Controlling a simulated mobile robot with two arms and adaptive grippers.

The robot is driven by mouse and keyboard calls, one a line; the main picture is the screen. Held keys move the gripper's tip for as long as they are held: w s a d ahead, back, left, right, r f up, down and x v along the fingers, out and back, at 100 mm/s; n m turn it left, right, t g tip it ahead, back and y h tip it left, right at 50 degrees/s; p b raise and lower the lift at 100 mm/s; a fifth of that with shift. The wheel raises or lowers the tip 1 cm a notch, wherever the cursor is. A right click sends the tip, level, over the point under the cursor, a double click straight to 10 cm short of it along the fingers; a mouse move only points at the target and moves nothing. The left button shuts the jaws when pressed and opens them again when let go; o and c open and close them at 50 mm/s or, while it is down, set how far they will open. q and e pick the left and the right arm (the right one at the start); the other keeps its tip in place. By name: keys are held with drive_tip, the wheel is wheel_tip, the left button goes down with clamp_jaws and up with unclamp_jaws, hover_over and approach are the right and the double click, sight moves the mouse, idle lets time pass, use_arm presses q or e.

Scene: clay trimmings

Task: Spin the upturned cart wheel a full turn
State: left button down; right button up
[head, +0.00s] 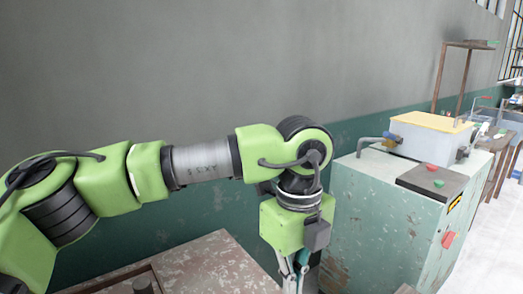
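No upturned cart wheel can be made out in the head view. My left arm reaches in from the left and bends down at its wrist. My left gripper (294,275) points downward between the brown-topped table and the green cabinet. Its fingertips are cut off by the bottom edge, so its opening is hidden. I see nothing held in it. My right gripper is out of view.
A worn brown-topped table (215,262) is at the lower left. A chipped pale-green cabinet (375,235) with red and green buttons stands at right, carrying a lidded bin (425,140). Behind are a grey wall (200,70) and a tall stand (466,75).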

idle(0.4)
use_arm(q)
drive_tip(key=s+a+b, duration=0.2)
drive_tip(key=a+b, duration=0.1)
drive_tip(key=s+a+b, duration=0.1)
drive_tip(key=shift+s+a+f, duration=0.15)
drive_tip(key=shift+a+f, duration=0.05)
drive_tip(key=shift+a, duration=0.2)
drive_tip(key=shift+s+a+b, duration=0.2)
drive_tip(key=shift+b, duration=0.1)
drive_tip(key=shift+r, duration=0.2)
wheel_tip(320, 180, up, 6)
drive_tip(key=p, duration=0.3)
idle(0.7)
